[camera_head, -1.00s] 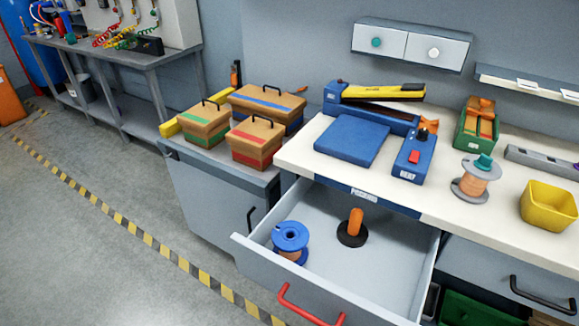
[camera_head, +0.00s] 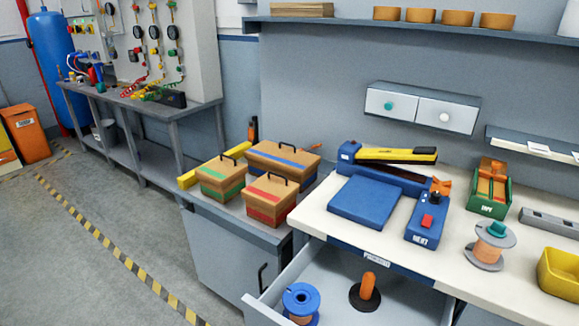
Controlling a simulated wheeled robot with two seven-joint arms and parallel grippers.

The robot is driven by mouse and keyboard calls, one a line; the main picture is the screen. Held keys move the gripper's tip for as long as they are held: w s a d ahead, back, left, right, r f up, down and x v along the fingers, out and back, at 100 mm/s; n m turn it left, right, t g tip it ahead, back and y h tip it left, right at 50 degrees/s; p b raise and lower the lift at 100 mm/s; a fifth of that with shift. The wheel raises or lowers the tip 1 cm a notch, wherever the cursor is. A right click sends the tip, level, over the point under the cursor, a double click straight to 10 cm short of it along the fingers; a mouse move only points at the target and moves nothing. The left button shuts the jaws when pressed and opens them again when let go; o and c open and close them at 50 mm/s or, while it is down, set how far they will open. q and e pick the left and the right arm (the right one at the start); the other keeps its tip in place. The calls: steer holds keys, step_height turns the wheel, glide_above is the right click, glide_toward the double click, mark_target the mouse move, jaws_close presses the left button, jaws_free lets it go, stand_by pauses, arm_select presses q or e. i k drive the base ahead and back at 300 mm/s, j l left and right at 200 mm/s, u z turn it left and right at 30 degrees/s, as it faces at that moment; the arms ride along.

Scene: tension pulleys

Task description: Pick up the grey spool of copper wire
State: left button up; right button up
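The grey spool of copper wire (camera_head: 488,252) stands upright on the white worktop at the right. It has grey flanges, copper-coloured wire between them and a teal piece on top. A blue spool (camera_head: 300,302), also with copper-coloured wire, stands in the open drawer below. Neither of my grippers is in view.
A yellow bin (camera_head: 561,273) stands right of the grey spool, and a green box (camera_head: 488,188) behind it. A blue sealing device (camera_head: 365,200) is to the left. The open drawer (camera_head: 330,270) juts out in front and also holds an orange peg on a black base (camera_head: 365,295).

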mark_target(487, 251)
steer(key=z, duration=1.3)
